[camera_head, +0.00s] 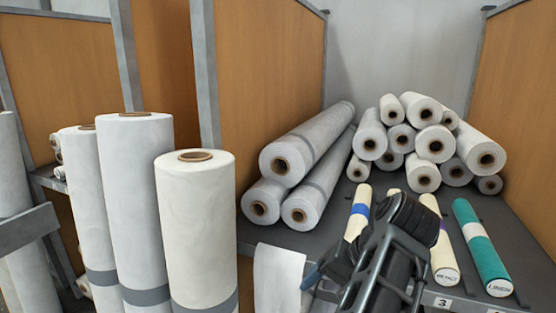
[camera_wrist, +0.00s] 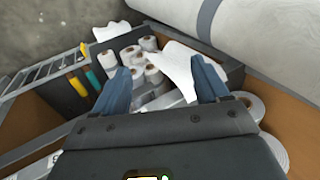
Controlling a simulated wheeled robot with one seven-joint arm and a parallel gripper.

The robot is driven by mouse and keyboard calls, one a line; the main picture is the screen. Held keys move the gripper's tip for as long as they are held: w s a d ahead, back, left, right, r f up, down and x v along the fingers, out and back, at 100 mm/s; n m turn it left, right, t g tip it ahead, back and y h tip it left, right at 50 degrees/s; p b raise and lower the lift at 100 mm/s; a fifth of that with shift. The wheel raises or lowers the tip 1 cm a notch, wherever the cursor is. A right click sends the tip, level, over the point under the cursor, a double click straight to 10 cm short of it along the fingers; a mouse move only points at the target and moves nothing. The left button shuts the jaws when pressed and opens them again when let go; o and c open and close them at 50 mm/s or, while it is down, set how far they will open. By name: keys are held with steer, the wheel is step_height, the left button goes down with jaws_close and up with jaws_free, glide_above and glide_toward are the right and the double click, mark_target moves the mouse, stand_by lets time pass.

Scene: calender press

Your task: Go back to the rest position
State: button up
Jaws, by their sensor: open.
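My gripper (camera_wrist: 162,80) shows in the wrist view as two blue fingers spread wide apart, with nothing held between them. In the head view, my dark arm covers the lower right, in front of the shelf; one bluish finger (camera_head: 313,279) shows at its left, near a hanging white sheet (camera_head: 278,281). Beyond the fingers, the wrist view shows several white rolls (camera_wrist: 148,62) and a loose white sheet (camera_wrist: 178,68); whether the fingers touch anything there cannot be told.
A grey shelf (camera_head: 335,213) holds stacked white rolls (camera_head: 435,143), larger rolls (camera_head: 300,147), a teal-banded roll (camera_head: 480,245) and cream rolls (camera_head: 440,252). Tall rolls (camera_head: 198,230) stand upright at left. Wooden partitions (camera_head: 262,70) separate the bays. My arm hides part of the shelf's front edge.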

steer(key=s+d+f+n+t+h, duration=0.1)
steer(key=s+d+f+t+h, duration=0.15)
steer(key=d, duration=0.75)
steer(key=s+d+f+n+t+h, duration=0.1)
steer(key=s+d+t+h, duration=0.2)
steer(key=d, duration=0.6)
steer(key=s+d+f+n+t+h, duration=0.15)
steer(key=d+h, duration=0.25)
steer(key=d, duration=0.6)
steer(key=s+a+f+n+t+y+b, duration=0.1)
steer(key=s+a+f+n+t+y, duration=0.15)
steer(key=s, duration=0.85)
steer(key=s+a+f+n+t+y, duration=0.1)
steer(key=s+a, duration=0.3)
steer(key=s, duration=0.6)
steer(key=s+a+r+m+t, duration=0.1)
steer(key=s+a+r, duration=0.2)
steer(key=s+a, duration=0.2)
steer(key=s+a+r+m+y, duration=0.1)
steer(key=s+a+r, duration=0.3)
steer(key=s, duration=0.6)
steer(key=shift+a+t, duration=0.35)
steer(key=shift+a, duration=0.25)
